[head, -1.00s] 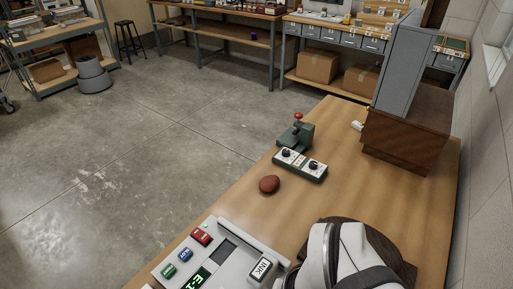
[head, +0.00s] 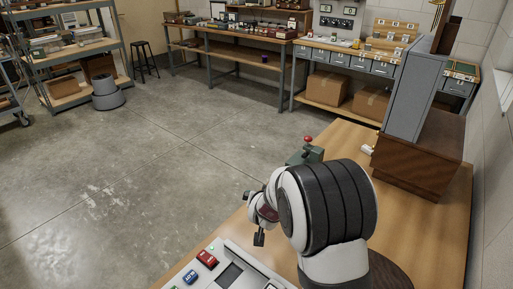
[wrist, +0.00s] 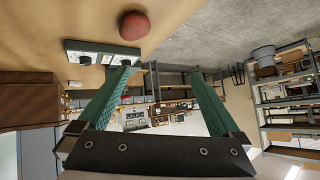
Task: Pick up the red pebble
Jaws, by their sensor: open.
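The red pebble (wrist: 134,25) lies on the wooden tabletop (wrist: 30,35), near the top of the wrist view. In the head view my gripper (head: 259,212) shows only partly, near the table's left edge.
A control box with black knobs (wrist: 100,53) lies beside the pebble. A green device with a red knob (head: 307,148) stands behind my arm. A grey panel with coloured buttons (head: 230,275) is at the front, and a brown wooden box (head: 418,165) at the right.

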